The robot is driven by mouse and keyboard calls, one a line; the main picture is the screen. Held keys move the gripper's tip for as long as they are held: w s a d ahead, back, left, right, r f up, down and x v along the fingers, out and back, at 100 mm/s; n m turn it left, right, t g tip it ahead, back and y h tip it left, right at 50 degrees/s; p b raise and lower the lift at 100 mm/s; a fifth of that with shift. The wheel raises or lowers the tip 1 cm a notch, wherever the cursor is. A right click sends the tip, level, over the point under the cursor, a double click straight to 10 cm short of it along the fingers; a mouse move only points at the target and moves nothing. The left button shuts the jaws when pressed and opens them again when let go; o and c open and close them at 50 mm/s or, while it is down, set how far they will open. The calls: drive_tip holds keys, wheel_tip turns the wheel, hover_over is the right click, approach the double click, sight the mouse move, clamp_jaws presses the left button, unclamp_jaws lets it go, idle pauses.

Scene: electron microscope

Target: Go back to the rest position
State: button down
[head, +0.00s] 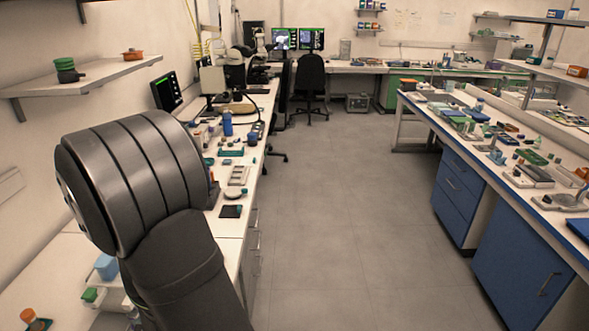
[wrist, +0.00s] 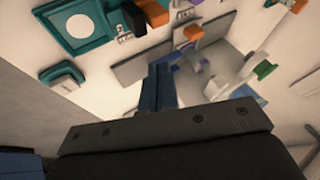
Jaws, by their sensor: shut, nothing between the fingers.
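My arm (head: 150,210) fills the lower left of the head view, and its thick dark grey joint stands over the left bench. The gripper end is hidden in that view. In the wrist view my gripper (wrist: 160,88) shows as narrow dark blue fingers, shut with nothing between them. The dark mounting bar crosses the picture below them. The fingers point towards a pale surface with several small items; how far they are from it is hard to tell.
The wrist view shows a teal tray (wrist: 82,48) with a white disc, an orange part (wrist: 194,32) and a green part (wrist: 264,69). The grey floor (head: 335,220) is clear.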

drive_tip(key=x, duration=0.6)
drive_tip(key=a, duration=0.3)
drive_tip(key=shift+a, duration=0.25)
drive_tip(key=d, duration=0.8)
drive_tip(key=shift+d, duration=0.15)
drive_tip(key=v, duration=0.3)
drive_tip(key=shift+s+d+r, duration=0.1)
drive_tip(key=shift+d+r, duration=0.15)
drive_tip(key=shift+r, duration=0.05)
drive_tip(key=shift+v, duration=1.15)
